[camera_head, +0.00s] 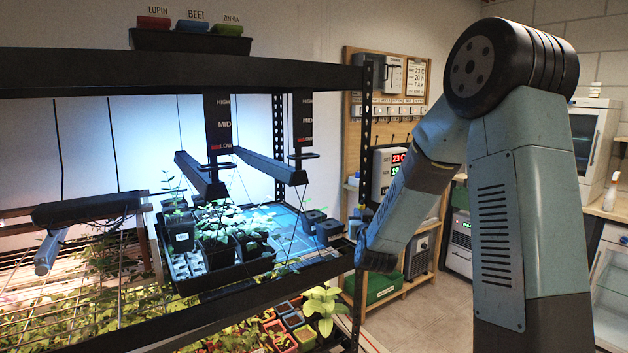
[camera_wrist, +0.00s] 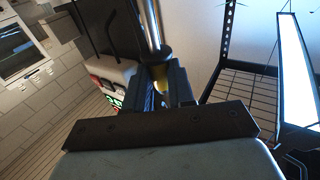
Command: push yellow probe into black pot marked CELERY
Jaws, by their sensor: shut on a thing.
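In the wrist view my gripper (camera_wrist: 168,82) is shut on the yellow probe (camera_wrist: 158,74), whose yellow part shows between the dark fingers. A shiny metal rod (camera_wrist: 150,25) runs up from there to the top edge of that view. In the head view my arm reaches down to the rack's right end, and the fingers and probe cannot be made out there. Several black pots with seedlings stand on the blue-lit shelf, one with a white label (camera_head: 181,237). Smaller dark pots (camera_head: 328,232) stand at the shelf's right. No label reads clearly as CELERY.
The rack's dark front rail (camera_head: 245,312) and perforated post (camera_head: 362,150) stand close to my arm. Lamp bars (camera_head: 262,165) hang low over the pots. Lower down are seedlings and coloured pots (camera_head: 292,320). A pegboard shelf (camera_head: 385,90) stands behind.

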